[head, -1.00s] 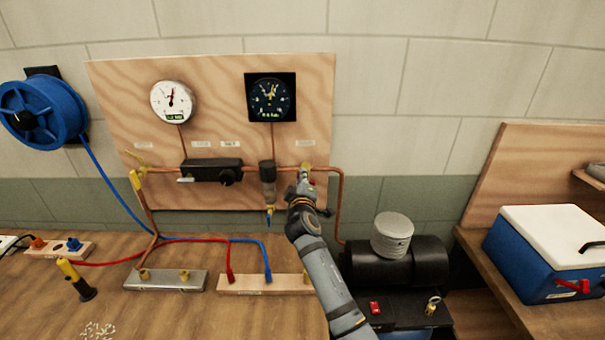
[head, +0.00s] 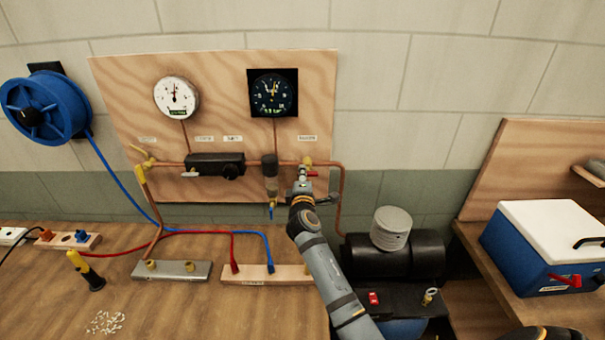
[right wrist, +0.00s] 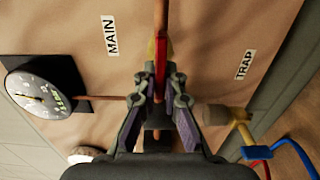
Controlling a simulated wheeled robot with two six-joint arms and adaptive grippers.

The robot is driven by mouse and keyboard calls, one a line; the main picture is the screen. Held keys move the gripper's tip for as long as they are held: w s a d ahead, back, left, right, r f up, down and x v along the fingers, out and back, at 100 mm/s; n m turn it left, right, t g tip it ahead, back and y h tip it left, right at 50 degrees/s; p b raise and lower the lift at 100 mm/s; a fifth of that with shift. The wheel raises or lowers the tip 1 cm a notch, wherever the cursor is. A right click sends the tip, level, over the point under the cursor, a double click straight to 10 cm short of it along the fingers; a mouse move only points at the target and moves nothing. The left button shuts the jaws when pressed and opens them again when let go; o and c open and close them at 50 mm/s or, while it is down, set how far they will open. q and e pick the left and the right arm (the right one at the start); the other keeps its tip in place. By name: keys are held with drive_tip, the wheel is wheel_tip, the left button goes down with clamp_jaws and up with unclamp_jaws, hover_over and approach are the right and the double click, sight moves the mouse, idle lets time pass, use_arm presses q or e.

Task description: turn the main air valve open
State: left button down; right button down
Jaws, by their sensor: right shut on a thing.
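The main air valve (head: 308,161) is a brass valve on the copper pipe at the right side of the plywood panel. Its red handle (head: 313,174) shows just beside my right gripper (head: 303,177). In the right wrist view, the red handle (right wrist: 160,72) lies between the two fingers of my right gripper (right wrist: 160,92), which is shut on it. The handle looks roughly in line with the pipe there. The fingers hide its lower part. The MAIN label (right wrist: 111,35) is on the panel beside the valve. My left gripper is not in view.
A clear filter bowl (head: 271,178) hangs close left of my right gripper. A white gauge (head: 176,98) and a black gauge (head: 272,93) sit above. A black compressor tank (head: 395,255) stands below right. Red and blue hoses (head: 200,232) cross the bench.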

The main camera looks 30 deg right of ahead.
idle(0.3)
drive_tip(key=c, duration=1.4)
unclamp_jaws()
drive_tip(key=shift+c, duration=0.2)
drive_tip(key=v, duration=0.7)
drive_tip(key=shift+s, duration=0.2)
drive_tip(key=shift+a+f, duration=0.1)
